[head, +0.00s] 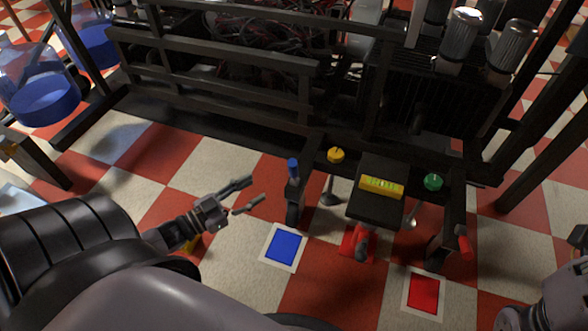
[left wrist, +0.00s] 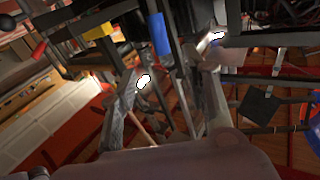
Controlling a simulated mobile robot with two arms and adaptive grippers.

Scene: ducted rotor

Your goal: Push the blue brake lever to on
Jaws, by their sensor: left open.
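The blue brake lever (head: 293,168) is a short upright lever with a blue grip on a dark post at the left end of the control stand. A blue square with a white border (head: 284,247) lies on the floor before it. My left gripper (head: 255,190) is open and empty, its fingertips just left of the lever's post and apart from it in the head view. In the left wrist view the blue grip (left wrist: 157,35) shows between the two fingers, beyond them. My right arm shows at the lower right, but its fingers are not visible.
A yellow knob (head: 336,155), a green knob (head: 433,181), a dark seat-like block with a yellow display (head: 381,188) and a red-tipped lever (head: 464,243) stand to the right. A black frame (head: 215,65) runs behind. Checkered floor is open at the left.

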